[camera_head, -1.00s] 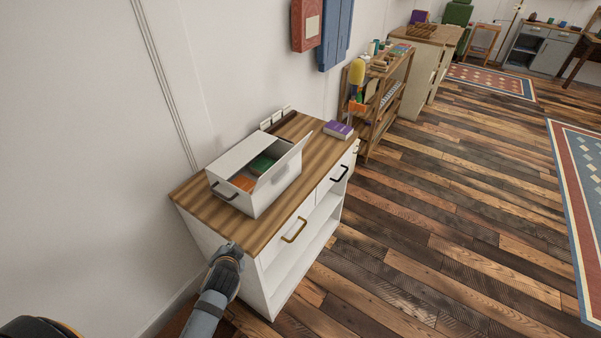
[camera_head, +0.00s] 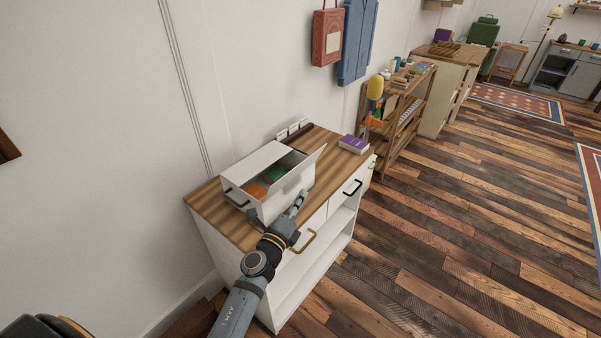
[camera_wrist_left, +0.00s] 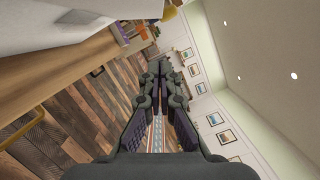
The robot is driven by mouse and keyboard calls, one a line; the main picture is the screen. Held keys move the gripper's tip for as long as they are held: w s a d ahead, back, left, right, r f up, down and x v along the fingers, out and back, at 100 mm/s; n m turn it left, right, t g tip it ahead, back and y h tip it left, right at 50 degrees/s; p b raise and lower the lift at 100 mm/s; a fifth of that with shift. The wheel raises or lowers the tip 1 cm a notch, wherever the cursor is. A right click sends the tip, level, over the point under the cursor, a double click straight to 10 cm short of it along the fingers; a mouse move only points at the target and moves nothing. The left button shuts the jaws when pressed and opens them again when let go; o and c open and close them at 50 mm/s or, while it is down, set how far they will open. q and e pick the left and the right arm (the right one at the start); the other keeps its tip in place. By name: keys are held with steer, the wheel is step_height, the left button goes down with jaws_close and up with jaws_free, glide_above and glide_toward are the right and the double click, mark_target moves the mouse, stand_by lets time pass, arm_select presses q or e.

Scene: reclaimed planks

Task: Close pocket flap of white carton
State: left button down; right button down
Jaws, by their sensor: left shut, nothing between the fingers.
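The white carton (camera_head: 264,205) stands on the wooden top of a white cabinet. Its top is partly open, with an orange item (camera_head: 257,190) and a green item (camera_head: 275,174) inside. The flap (camera_head: 312,163) on its right side stands up and leans outward. My left gripper (camera_head: 301,197) is shut and empty, low beside the carton's right side and below the flap; I cannot tell whether it touches the carton. In the left wrist view its fingers (camera_wrist_left: 160,68) are together with nothing between them. My right gripper is not in view.
The cabinet top (camera_head: 222,212) has a purple book (camera_head: 353,145) at its far right end and small white cards (camera_head: 293,128) at the back wall. A wooden shelf (camera_head: 402,118) stands beyond. Floor to the right is clear.

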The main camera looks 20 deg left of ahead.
mark_target(296, 172)
arm_select(q)
steer(key=w+a+r+p, duration=0.1)
steer(key=w+a+r, duration=0.1)
steer(key=w, duration=0.6)
steer(key=shift+a, duration=0.3)
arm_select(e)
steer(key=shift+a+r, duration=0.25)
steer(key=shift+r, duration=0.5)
arm_select(q)
steer(key=shift+r, duration=0.15)
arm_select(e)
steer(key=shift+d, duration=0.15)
arm_select(q)
steer(key=shift+p, duration=0.3)
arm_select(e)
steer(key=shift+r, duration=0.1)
